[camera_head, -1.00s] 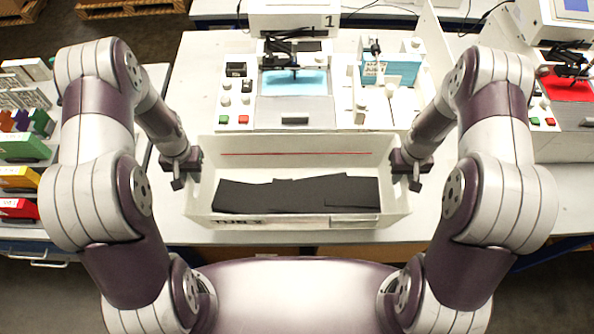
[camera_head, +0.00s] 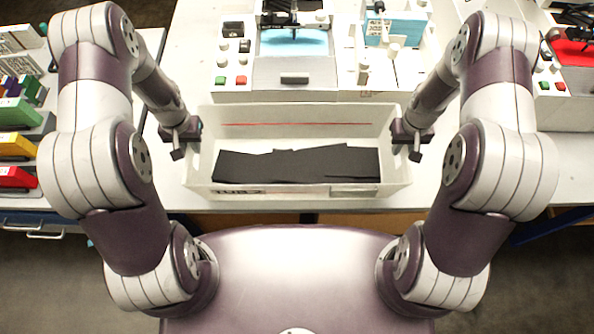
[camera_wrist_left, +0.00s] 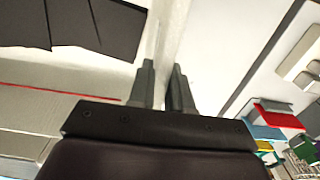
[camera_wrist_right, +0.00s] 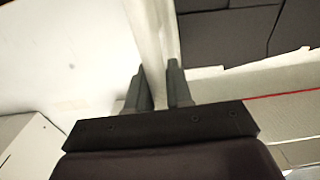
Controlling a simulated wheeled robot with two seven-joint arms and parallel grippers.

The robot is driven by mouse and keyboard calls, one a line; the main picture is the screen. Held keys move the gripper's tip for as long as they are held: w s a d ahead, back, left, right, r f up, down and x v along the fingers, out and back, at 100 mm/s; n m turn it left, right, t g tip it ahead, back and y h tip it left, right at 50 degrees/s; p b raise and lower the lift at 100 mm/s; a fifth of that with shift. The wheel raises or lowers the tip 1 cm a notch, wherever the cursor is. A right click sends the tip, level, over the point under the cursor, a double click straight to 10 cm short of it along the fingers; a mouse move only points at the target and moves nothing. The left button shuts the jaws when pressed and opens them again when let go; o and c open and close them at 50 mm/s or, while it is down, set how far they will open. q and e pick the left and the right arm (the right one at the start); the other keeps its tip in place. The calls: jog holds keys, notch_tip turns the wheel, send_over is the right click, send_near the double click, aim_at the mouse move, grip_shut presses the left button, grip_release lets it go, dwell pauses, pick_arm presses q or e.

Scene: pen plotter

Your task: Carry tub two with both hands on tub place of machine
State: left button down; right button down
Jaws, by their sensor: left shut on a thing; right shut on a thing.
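The white tub (camera_head: 300,112), with "TUB 2" lettering on its front wall and a red line on its inner back wall, is between my arms at the table's front edge. Dark flat pieces (camera_head: 297,165) lie in it. My left gripper (camera_head: 179,152) is shut on its left wall, and the wall shows between the fingers in the left wrist view (camera_wrist_left: 163,85). My right gripper (camera_head: 415,152) is shut on its right wall, as the right wrist view (camera_wrist_right: 160,88) shows. The tub looks level. The machine (camera_head: 294,78) stands behind it; I cannot tell which part is the tub place.
The machine's front carries red and green buttons, and a unit with knobs (camera_head: 385,75) stands at its right. Another machine (camera_head: 565,95) stands at the far right. Coloured bins (camera_head: 18,140) are at the left. White table (camera_head: 185,60) is bare left of the machine.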

pick_arm(q)
jog(key=c, duration=1.3)
grip_release()
jog(key=shift+d+f, duration=0.2)
jog(key=shift+f, duration=0.15)
pick_arm(e)
jog(key=c, duration=1.3)
grip_release()
jog(key=shift+s+a+f, duration=0.1)
jog(key=shift+a+f, duration=0.1)
jog(key=shift+f, duration=0.2)
pick_arm(q)
jog(key=shift+o, duration=1.2)
jog(key=shift+w, duration=0.15)
pick_arm(e)
jog(key=shift+o, duration=1.4)
jog(key=shift+w+d, duration=0.1)
jog(key=shift+w, duration=0.1)
pick_arm(q)
jog(key=shift+a, duration=0.1)
jog(key=shift+r, duration=0.15)
pick_arm(e)
jog(key=shift+s+r, duration=0.1)
